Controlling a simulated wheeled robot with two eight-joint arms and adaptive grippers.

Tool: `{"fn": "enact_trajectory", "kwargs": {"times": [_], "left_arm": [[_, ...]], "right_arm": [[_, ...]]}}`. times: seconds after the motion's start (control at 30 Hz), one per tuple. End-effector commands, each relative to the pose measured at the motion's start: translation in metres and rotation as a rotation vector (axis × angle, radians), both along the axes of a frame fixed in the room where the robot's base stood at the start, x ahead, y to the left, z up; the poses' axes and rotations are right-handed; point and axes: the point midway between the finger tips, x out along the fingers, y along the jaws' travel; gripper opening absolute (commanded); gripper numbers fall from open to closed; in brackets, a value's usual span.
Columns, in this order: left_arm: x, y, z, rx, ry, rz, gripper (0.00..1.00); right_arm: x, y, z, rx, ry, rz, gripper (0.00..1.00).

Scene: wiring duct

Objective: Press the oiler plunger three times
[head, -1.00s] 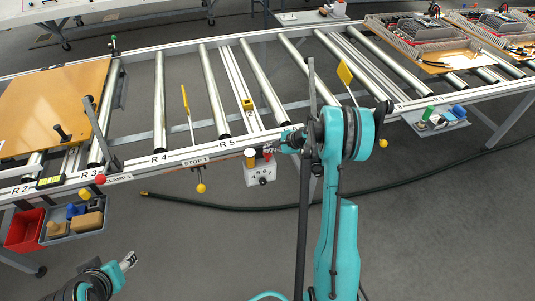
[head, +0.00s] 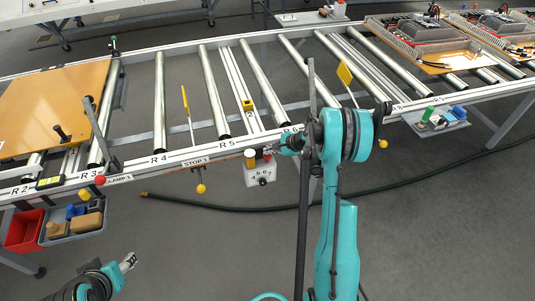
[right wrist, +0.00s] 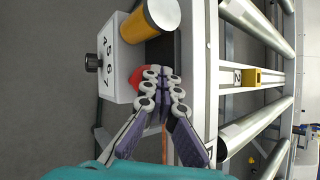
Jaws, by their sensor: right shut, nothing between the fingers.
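A white box (head: 260,175) with a dark knob hangs on the front rail, under the R 5 to R 6 stretch. An amber cylinder with a white top (head: 250,157) stands on it; the cylinder also shows in the right wrist view (right wrist: 162,14). Beside it is a red part (right wrist: 136,78), apparently the plunger, partly hidden by my fingers. My right gripper (head: 275,149) is shut and empty, its fingertips (right wrist: 161,80) at the red part; whether they touch it I cannot tell. My left gripper (head: 129,261) is low at the left, away from the box.
The roller conveyor's front rail (head: 200,158) runs just behind the box. A yellow ball-ended lever (head: 201,188) hangs left of the box and another (head: 383,172) right of it. A dark hose (head: 230,208) lies on the floor.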

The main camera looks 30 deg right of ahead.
Motion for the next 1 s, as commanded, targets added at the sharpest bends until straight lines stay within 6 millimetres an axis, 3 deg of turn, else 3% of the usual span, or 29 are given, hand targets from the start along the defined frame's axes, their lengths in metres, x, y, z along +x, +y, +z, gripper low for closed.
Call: {"fn": "enact_trajectory", "kwargs": {"times": [1.0], "left_arm": [[0.0,0.0,-0.003,0.0,0.0,0.0,0.49]], "right_arm": [[0.0,0.0,-0.011,-0.001,0.0,-0.001,0.0]]}}
